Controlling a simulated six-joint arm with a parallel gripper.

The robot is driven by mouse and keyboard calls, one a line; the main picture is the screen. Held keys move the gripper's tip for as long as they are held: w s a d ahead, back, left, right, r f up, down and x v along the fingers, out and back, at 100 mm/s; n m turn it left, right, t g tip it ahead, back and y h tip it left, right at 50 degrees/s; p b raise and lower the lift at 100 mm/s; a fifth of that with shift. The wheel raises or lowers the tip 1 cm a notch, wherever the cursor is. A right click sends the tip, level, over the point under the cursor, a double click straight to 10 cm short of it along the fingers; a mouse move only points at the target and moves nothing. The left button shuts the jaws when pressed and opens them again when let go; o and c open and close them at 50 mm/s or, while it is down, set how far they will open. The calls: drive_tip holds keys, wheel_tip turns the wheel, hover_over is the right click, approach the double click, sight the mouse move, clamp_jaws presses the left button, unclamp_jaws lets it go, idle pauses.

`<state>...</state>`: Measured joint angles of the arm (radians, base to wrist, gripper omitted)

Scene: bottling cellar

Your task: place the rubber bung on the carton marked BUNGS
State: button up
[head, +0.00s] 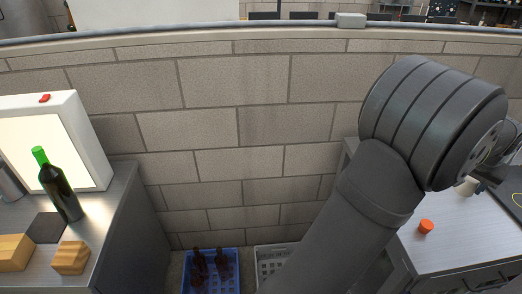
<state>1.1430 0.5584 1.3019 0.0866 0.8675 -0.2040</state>
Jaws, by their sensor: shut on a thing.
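My gripper is not clearly in view; my arm's thick grey links fill the right half of the head view and run out towards the right edge. A small orange-red cylinder (426,226) stands on the steel table at the right. I cannot tell whether it is the rubber bung. A small whitish object (466,187) shows farther back on that table, with dark parts beside it that I cannot make out. No carton with a readable BUNGS marking shows.
The left steel bench (112,200) holds a dark green bottle (62,195), a lit white panel (88,140) and wooden blocks (71,258). A blue crate (230,262) with dark bottles and a grey crate (268,250) stand low between bench and right table (440,250). A block wall stands behind.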

wheel_tip(320, 180, up, 14)
drive_tip(key=w+a+n+t+y, duration=0.1)
drive_tip(key=w+a+n, duration=0.2)
drive_tip(key=w+a, duration=0.85)
drive_tip(key=w+a+n+t+y, duration=0.1)
drive_tip(key=w+a+n, duration=0.2)
drive_tip(key=w+a, duration=0.85)
drive_tip(key=w+a+n+y, duration=0.1)
drive_tip(key=w+a+n, duration=0.3)
drive_tip(key=w+a, duration=1.1)
drive_tip(key=w+a+n+y, duration=0.2)
drive_tip(key=a+n, duration=0.2)
drive_tip(key=a, duration=2.4)
drive_tip(key=s+a+n+y, duration=0.1)
drive_tip(key=s+a+n, duration=0.25)
drive_tip(key=a, duration=1.35)
drive_tip(key=n+g+y, duration=0.3)
drive_tip(key=n, duration=0.5)
hover_over(2, 256)
wheel_tip(2, 256, down, 25)
drive_tip(key=shift+w+f, duration=0.1)
drive_tip(key=shift+f, duration=0.05)
drive_tip(key=shift+a+f, duration=0.1)
drive_tip(key=shift+f, duration=1.9)
